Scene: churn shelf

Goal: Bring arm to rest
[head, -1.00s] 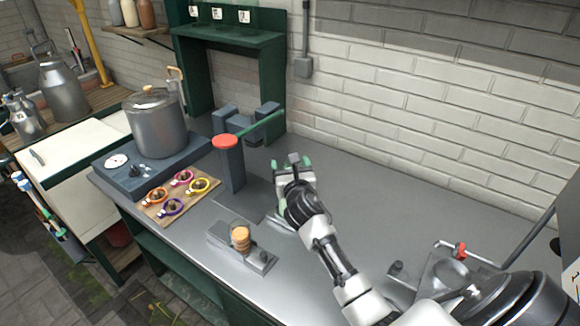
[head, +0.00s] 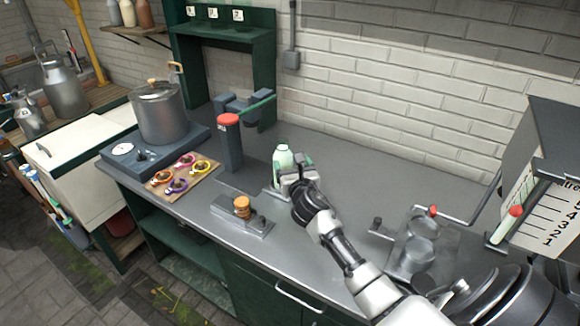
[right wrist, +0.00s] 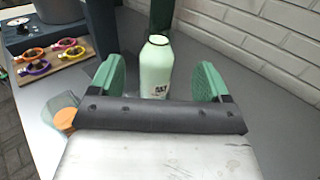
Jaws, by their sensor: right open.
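My right gripper (head: 296,168) is over the grey counter, its arm coming in from the lower right of the head view. In the right wrist view its two green fingers (right wrist: 158,84) are spread apart. A pale green bottle (head: 283,158) stands upright on the counter just beyond the gripper. In the right wrist view the bottle (right wrist: 156,66) shows beyond and between the fingers, its lower part hidden by the gripper body. I cannot tell whether they touch it. My left gripper is not in view.
A metal pot (head: 160,113) stands on a dark scale-like base at the left. A wooden board (head: 183,178) holds coloured rings. A red-topped post (head: 229,143) and a small stand with orange discs (head: 242,207) are nearby. A crank device (head: 415,245) stands right. The back counter is fairly clear.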

